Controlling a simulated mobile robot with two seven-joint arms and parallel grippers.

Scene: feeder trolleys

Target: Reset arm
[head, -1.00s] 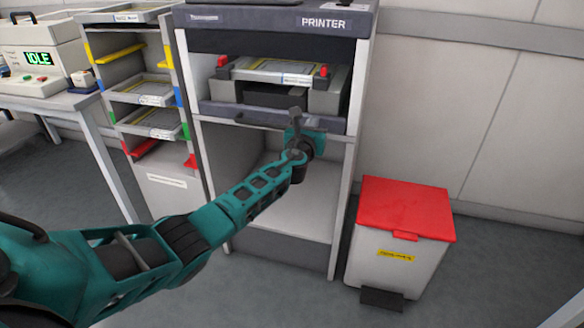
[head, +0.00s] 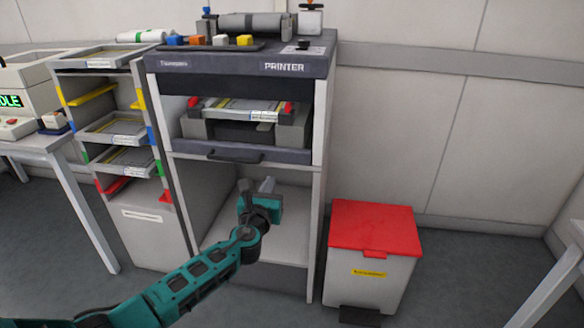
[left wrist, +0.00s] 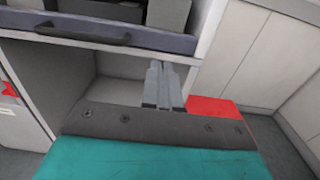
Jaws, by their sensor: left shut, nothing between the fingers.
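My left gripper (head: 266,186) is in front of the open lower bay of the printer cabinet, below its drawer handle. In the left wrist view its two grey fingers (left wrist: 163,86) are together with nothing between them. The teal left arm reaches in from the lower left of the head view. The printer (head: 240,62) stands upright in the cabinet's upper part, with a framed tray (head: 240,108) in its opening. My right gripper is not in view.
A bin with a red lid (head: 375,229) stands right of the cabinet. A shelf rack (head: 147,220) with several trays stands left, beside a table (head: 40,143) bearing a device. A table edge (head: 556,290) shows at the right. Floor between bin and that table is clear.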

